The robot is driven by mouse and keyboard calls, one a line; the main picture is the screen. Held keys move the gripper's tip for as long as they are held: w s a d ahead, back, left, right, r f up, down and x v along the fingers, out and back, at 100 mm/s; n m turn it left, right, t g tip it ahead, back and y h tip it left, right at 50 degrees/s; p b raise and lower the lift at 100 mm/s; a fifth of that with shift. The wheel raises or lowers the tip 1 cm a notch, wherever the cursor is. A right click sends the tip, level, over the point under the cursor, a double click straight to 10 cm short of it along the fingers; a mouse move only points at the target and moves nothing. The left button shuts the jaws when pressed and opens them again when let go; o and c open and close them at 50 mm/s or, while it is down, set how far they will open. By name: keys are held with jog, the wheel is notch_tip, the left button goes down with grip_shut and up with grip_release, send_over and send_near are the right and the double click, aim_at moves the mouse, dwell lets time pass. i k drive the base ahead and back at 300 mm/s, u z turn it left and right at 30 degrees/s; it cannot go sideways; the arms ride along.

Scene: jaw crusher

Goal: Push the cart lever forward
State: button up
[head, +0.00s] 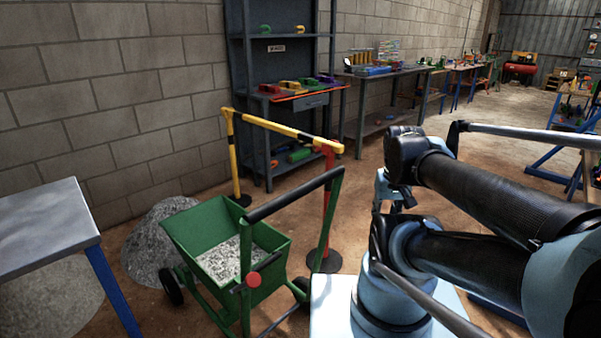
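The green cart (188,226) stands at the lower centre of the head view with grey gravel in its tub. Its black handle bar (290,196) runs across on green uprights. A round red knob (253,280) sits at the tub's near side, on a short dark bar that looks like the lever. My gripper (396,197) is to the right of the cart, apart from it, and mostly hidden behind my own arm. Its fingers do not show clearly.
A yellow-and-black barrier (285,128) with a red post (328,210) stands just behind the cart. A metal table (40,228) is at the left, and a gravel pile (150,243) lies by the wall. Shelves (280,50) and workbenches line the back. Brown floor is open at the centre right.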

aim_at(253, 280)
jog(key=k, duration=0.5)
jog(key=u, duration=1.95)
jog(key=k, duration=1.1)
jog(key=z, duration=0.35)
jog(key=i, duration=1.05)
jog(key=u, duration=0.05)
